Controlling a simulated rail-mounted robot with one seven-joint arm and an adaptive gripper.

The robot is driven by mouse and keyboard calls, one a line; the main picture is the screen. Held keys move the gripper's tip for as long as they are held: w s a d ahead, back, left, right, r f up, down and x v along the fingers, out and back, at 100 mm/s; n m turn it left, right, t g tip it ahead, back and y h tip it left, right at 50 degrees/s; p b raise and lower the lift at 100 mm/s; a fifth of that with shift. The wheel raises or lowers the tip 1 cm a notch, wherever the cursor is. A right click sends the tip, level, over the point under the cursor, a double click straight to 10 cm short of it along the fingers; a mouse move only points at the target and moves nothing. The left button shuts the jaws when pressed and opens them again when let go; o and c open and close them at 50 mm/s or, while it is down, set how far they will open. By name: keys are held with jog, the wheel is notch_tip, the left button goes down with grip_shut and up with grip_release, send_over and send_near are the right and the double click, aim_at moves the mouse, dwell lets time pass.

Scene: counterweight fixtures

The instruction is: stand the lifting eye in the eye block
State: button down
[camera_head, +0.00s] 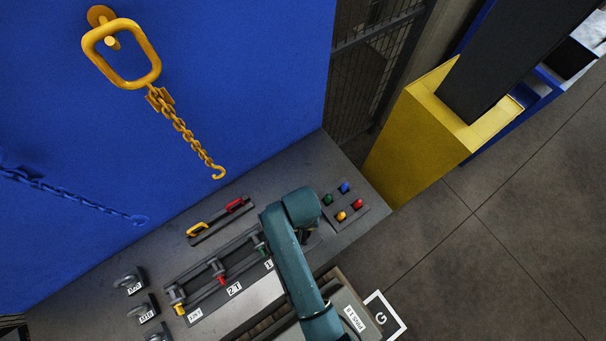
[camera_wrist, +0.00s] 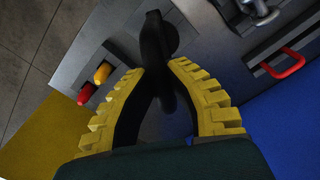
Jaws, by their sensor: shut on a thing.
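My gripper (camera_wrist: 160,92) points down at the grey bench near its right end. In the wrist view its yellow-ribbed fingers are shut on a dark rounded piece (camera_wrist: 157,38), seen between and beyond the fingertips. I cannot tell for certain that this is the lifting eye. In the head view my arm hides the fingers and the piece. Grey lifting eyes stand in small dark labelled blocks at the bench's left end: an upper one (camera_head: 129,279), a middle one (camera_head: 142,307) and a lower one (camera_head: 156,335), partly cut off.
A button box (camera_head: 344,211) with coloured buttons is right of my arm. A slotted rack (camera_head: 215,284) with coloured tabs lies left of it. A red-and-yellow handled bar (camera_head: 219,218) lies behind. A yellow chain (camera_head: 186,132) hangs on the blue wall (camera_head: 240,70). A yellow post (camera_head: 418,137) stands right.

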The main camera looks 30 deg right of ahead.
dwell(0.3)
jog(key=shift+w+f+b, duration=0.1)
jog(key=shift+f+b, duration=1.25)
jog(key=shift+f, duration=0.9)
jog(key=c, duration=1.1)
grip_release()
jog(key=shift+o, duration=0.2)
jog(key=shift+f, duration=0.1)
notch_tip(320, 180, up, 12)
jog(key=shift+r, duration=0.1)
